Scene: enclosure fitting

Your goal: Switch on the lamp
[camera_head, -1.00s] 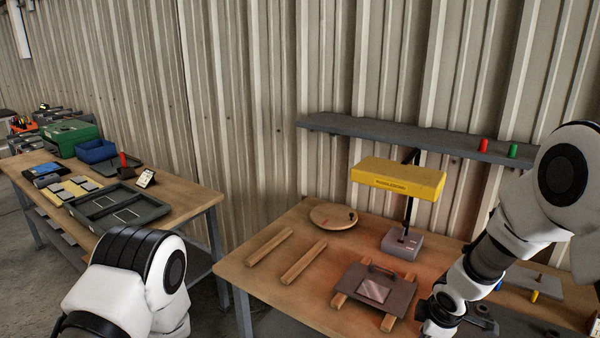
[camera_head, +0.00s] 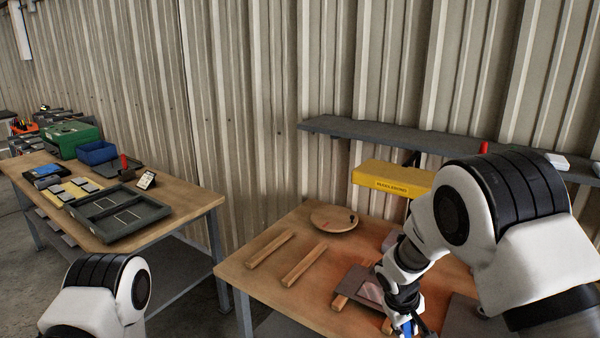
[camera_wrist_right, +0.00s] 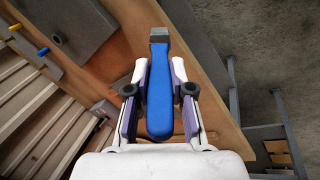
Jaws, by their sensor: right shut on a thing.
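The lamp (camera_head: 390,178) has a long yellow head and stands at the back of the near bench in the head view. My right arm hides its base and most of its post. My right gripper (camera_wrist_right: 159,68) is shut on a blue-handled tool (camera_wrist_right: 159,105) with a short grey metal end. The blue handle also shows in the head view (camera_head: 408,328), low at the bottom edge, in front of the lamp. My left gripper is out of view; only part of my left arm shows.
A dark plate (camera_head: 352,283) on wooden strips lies partly behind my right arm. Two loose wooden bars (camera_head: 303,264) and a round wooden disc (camera_head: 334,219) lie to its left. A grey shelf (camera_head: 330,127) runs along the wall above. Another bench (camera_head: 190,203) stands left, beyond a gap.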

